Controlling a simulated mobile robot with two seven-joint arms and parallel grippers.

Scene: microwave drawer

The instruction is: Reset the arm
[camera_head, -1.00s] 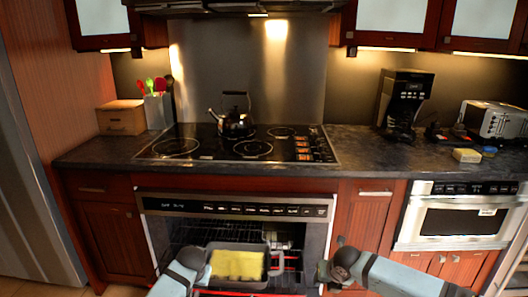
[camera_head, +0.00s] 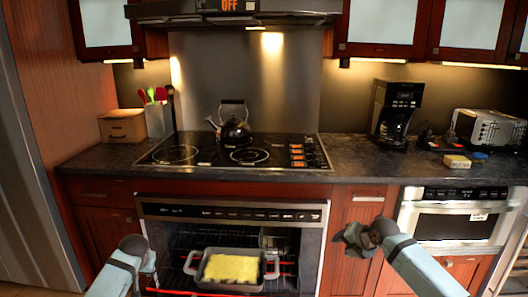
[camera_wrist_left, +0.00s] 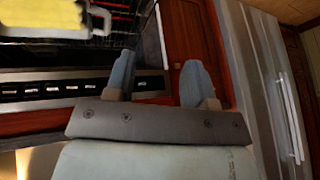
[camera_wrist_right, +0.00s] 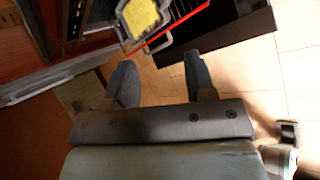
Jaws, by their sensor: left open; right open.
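My right gripper (camera_head: 360,236) is in front of the cabinet to the right of the oven, open and empty. Its two spread fingers show in the right wrist view (camera_wrist_right: 158,82). My left gripper (camera_head: 146,262) is at the oven's left side, and its fingers stand apart and empty in the left wrist view (camera_wrist_left: 160,80). A grey baking dish (camera_head: 200,283) with yellow food (camera_head: 232,268) sits on the oven rack between the arms. Both grippers are apart from the dish. The food also shows in the left wrist view (camera_wrist_left: 40,14) and the right wrist view (camera_wrist_right: 141,16).
The oven (camera_head: 235,211) is open below the cooktop (camera_head: 200,158), which bears a kettle (camera_head: 234,130). A coffee maker (camera_head: 394,110) and toaster (camera_head: 488,128) stand on the right counter. A microwave (camera_head: 455,222) is at the right. A fridge (camera_head: 35,190) stands at the left.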

